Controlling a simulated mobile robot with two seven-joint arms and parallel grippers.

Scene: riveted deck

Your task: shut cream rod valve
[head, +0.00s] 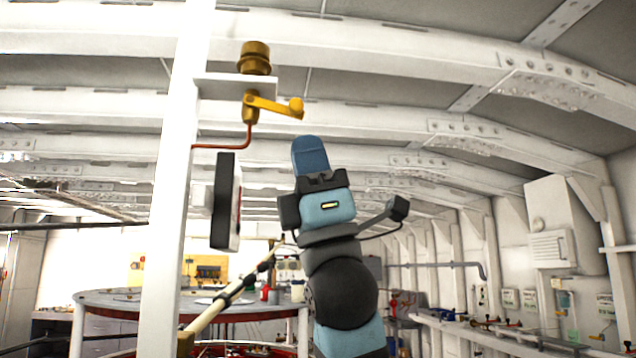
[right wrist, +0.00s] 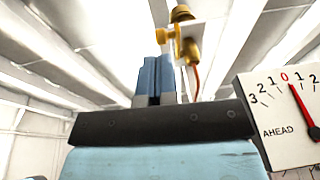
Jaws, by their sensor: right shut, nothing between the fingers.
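A cream rod (head: 212,312) with dark bands runs diagonally up to the right in the lower part of the head view. I cannot tell whether it belongs to a valve. A brass fitting (head: 255,58) with a yellow lever (head: 272,105) ending in a round knob sits on a white bracket higher up. The lever also shows, partly hidden, in the right wrist view (right wrist: 190,50). My right gripper (head: 308,142) is shut and empty, pointing up, below and right of the knob. Its blue fingers (right wrist: 155,62) are together in the right wrist view. My left gripper is out of view.
A white post (head: 185,160) stands left of the lever. A dial marked AHEAD (right wrist: 285,125) hangs below the bracket, its dark casing (head: 222,200) edge-on in the head view. A copper pipe (head: 225,146) bends below the fitting. A round table (head: 120,305) stands behind.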

